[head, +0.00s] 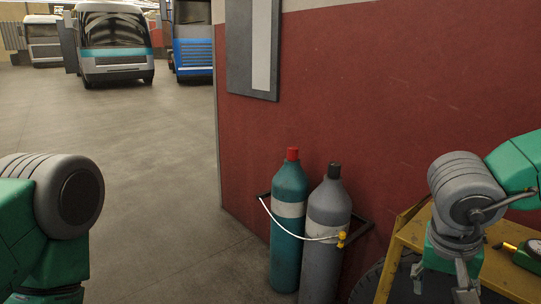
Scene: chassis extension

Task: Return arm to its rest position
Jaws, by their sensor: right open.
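My right arm (465,195), green and grey, comes in from the right edge and bends down over a yellow stand (410,235). My right gripper (441,284) hangs pointing down at the arm's end, with its fingers apart; I see nothing between them. The lower ends of the fingers are near the bottom edge of the picture. My left arm (70,200) comes in at the left edge, with a round grey joint and green links. Its lower part is cut off by the bottom edge, and my left gripper is out of the picture.
A teal gas cylinder (288,235) and a grey one (327,235) stand by the red wall (390,90), behind a white cable. A black-and-green tool (527,256) lies on the yellow stand near my right gripper. Buses (115,45) stand far back; open floor (150,150) lies left.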

